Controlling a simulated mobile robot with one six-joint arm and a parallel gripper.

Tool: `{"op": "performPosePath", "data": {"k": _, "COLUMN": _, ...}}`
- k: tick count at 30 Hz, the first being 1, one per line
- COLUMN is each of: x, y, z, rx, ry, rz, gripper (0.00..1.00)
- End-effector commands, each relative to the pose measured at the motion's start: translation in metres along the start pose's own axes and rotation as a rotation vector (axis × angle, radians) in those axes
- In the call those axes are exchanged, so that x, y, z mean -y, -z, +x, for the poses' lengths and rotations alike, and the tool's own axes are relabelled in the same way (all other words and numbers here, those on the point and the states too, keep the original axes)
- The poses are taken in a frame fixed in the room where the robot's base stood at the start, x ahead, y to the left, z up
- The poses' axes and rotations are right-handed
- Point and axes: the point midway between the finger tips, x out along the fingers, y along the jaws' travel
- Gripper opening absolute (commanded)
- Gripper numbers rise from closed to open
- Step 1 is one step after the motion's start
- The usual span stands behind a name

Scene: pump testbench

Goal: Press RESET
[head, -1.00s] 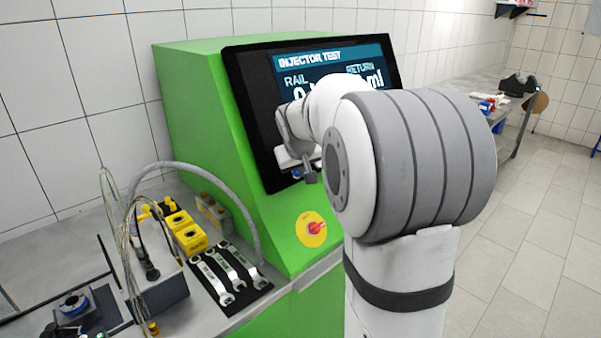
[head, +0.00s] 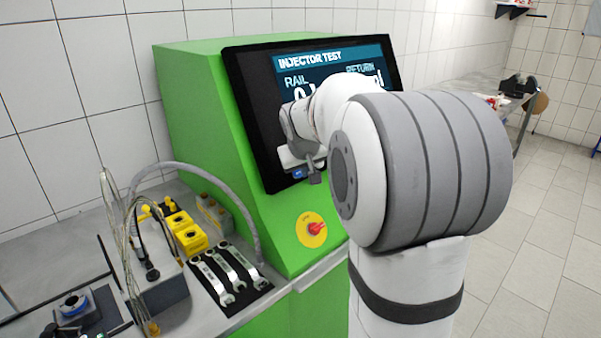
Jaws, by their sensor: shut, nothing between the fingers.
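The injector test screen (head: 262,105) is a dark tilted display on the green cabinet. Its header reads "INJECTOR TEST", with RAIL and RETURN readouts below, partly covered by my arm. No RESET label is readable; a small blue patch (head: 298,174) shows at the lower part of the screen, beside my gripper. My gripper (head: 314,178) is in front of the lower screen, shut and empty. Its fingertips are small and partly hidden by my wrist, and I cannot tell whether they touch the screen.
A red knob on a yellow disc (head: 312,230) sits on the green cabinet (head: 200,120) below the screen. Wrenches (head: 230,272), yellow blocks (head: 186,232) and a hose (head: 245,205) are on the bench at left. Open floor (head: 550,240) lies at right.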

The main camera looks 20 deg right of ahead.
Motion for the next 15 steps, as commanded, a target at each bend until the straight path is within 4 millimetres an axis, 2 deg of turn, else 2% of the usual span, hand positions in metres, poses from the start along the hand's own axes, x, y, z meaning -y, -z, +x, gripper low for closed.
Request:
{"op": "performPosePath", "data": {"k": 10, "x": -0.002, "y": -0.002, "z": -0.002, "rx": 0.001, "ry": 0.0, "rz": -0.001, "gripper": 0.0}}
{"op": "performPosePath", "data": {"k": 15, "x": -0.009, "y": -0.008, "z": -0.012, "rx": 0.0, "ry": -0.002, "rz": 0.001, "gripper": 0.0}}
